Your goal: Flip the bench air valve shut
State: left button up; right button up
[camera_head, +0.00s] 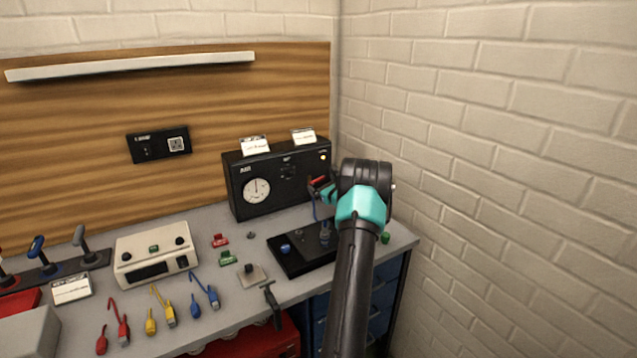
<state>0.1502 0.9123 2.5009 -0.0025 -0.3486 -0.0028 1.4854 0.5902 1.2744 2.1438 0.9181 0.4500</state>
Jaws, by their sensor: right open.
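The bench air unit (240,185) is a black box with a round white gauge, standing at the back right of the bench against the wooden panel. Its small red valve lever (317,181) shows at the right of its front, partly covered by my gripper. My right gripper (322,188) is open, its fingers at the lever. I cannot tell whether they touch it or stand just in front of it. My left gripper is not in view.
A black plate (292,262) with a blue knob and a blue cord lies below my right gripper. A cream control box (155,252), small red and green parts and coloured cables lie to the left. A brick wall (480,150) closes off the right side.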

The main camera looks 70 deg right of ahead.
aim_at(318, 180)
jog(key=shift+x, duration=1.75)
jog(key=shift+c, duration=0.2)
